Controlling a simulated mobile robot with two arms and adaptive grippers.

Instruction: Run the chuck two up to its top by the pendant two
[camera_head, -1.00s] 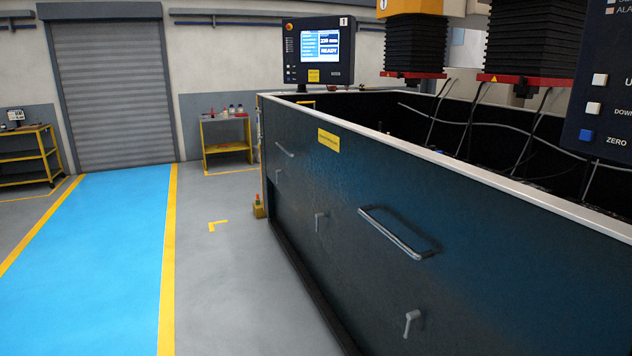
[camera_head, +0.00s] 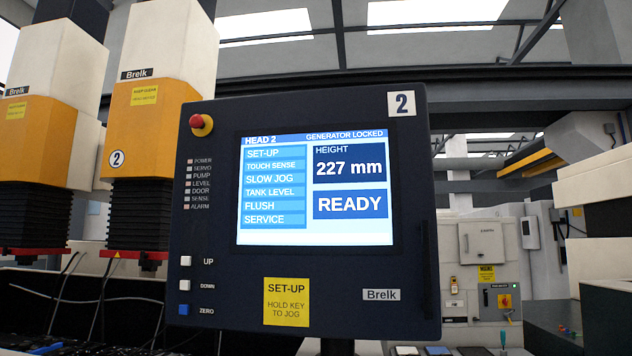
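The pendant two (camera_head: 408,270) fills the middle of the head view, a dark panel with a white "2" label at its top right. Its screen (camera_head: 316,190) reads HEAD 2, HEIGHT 227 mm, READY and GENERATOR LOCKED. At its lower left are the white UP key (camera_head: 186,261), the white DOWN key (camera_head: 184,285) and the blue ZERO key (camera_head: 184,309). A red stop button (camera_head: 201,124) sits at its top left. Head two (camera_head: 150,135), yellow with a black bellows, stands left of the pendant. The chuck two below it cannot be made out. Neither gripper shows.
Another yellow head (camera_head: 42,130) hangs at the far left. A yellow SET-UP note (camera_head: 286,302) on the pendant says to hold the key to jog. Grey cabinets (camera_head: 483,243) with a red switch stand behind at the right. A pale stepped structure (camera_head: 598,230) rises at the right edge.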

